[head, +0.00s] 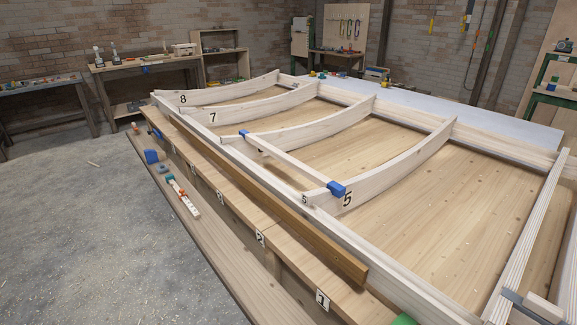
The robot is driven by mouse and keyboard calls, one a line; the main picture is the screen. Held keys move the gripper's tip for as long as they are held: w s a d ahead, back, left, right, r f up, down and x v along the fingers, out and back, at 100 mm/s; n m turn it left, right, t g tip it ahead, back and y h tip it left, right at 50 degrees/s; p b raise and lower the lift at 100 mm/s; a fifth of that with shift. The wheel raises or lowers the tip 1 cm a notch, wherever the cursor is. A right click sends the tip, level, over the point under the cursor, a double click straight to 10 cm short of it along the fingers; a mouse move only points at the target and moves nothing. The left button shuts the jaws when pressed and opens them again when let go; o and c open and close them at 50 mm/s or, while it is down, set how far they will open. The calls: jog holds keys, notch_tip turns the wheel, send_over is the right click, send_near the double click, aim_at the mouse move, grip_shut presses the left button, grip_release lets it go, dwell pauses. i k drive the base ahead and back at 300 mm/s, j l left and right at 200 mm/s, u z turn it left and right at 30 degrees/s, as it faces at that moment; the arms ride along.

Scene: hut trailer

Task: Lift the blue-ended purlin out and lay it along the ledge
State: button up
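The blue-ended purlin (290,159) is a slim pale bar with a blue block on each end. Its near end lies on the curved rib marked 5 (395,165). Its far end lies at the rib behind (325,131), whose number is mostly hidden. It runs nearly parallel to the frame's long left side. The wooden ledge (289,247) runs along the outside of that side, with number plates on its front; 1 and 2 are readable. A long brown bar (305,232) lies along the ledge against the frame. My gripper is not in view.
Ribs marked 7 (255,109) and 8 (220,92) stand farther back. A lower plank (222,258) holds a blue item (154,156) and a red-and-white tool (183,196). A grey metal piece (527,305) crosses the timber at lower right.

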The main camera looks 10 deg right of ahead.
aim_at(337, 189)
jog(key=i+j, duration=0.4)
jog(key=i, duration=0.2)
jog(key=i+j+z, duration=0.1)
jog(key=i+j, duration=0.3)
jog(key=i, duration=0.15)
